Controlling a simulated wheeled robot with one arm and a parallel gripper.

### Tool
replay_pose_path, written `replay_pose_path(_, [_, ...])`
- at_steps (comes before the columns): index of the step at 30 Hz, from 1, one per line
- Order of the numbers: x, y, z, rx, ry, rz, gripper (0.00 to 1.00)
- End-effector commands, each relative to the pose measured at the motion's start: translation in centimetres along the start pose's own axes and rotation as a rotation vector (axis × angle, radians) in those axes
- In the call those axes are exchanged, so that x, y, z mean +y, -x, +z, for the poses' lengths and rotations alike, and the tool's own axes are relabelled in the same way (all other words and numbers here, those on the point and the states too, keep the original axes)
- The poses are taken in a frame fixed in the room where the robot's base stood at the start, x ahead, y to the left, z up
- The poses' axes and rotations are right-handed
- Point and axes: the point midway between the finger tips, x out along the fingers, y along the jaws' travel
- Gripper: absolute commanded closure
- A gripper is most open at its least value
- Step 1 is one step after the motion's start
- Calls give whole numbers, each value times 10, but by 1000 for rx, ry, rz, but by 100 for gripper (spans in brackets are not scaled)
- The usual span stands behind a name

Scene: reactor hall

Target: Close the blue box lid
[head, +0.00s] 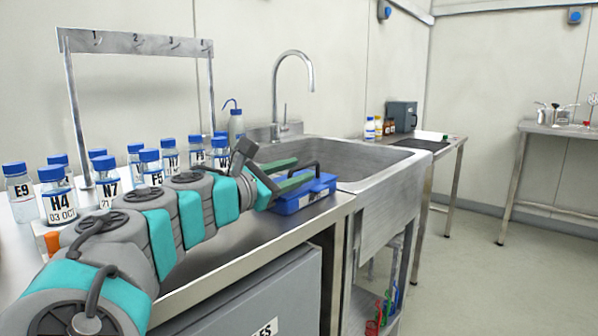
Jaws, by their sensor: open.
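A black handle-like bar (317,165) shows between and beyond the fingertips, above the box. The fingers and wrist hide much of the box's top and left side. I cannot tell how far the lid is open, or whether the fingers touch it.
Several blue-capped bottles (58,200) crowd the counter on the left, around my arm. A metal hook rack (135,43) stands behind them. The sink (350,160) with its tall faucet (285,90) lies to the right. Floor at right is clear.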

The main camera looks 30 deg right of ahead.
Motion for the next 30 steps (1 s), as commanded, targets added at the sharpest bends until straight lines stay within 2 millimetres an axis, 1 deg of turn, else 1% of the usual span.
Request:
replay_pose_path(1, [1, 9, -1, 2, -1, 5, 58])
replay_pose_path(6, [0, 35, -1, 3, 0, 4, 58])
replay_pose_path(9, [1, 48, -2, 3, 0, 5, 58])
replay_pose_path(12, [1, 57, -1, 3, 0, 4, 58])
replay_pose_path(17, [0, 62, -1, 2, 0, 1, 58])
replay_pose_path(30, [0, 62, 0, 2, 0, 0, 58])
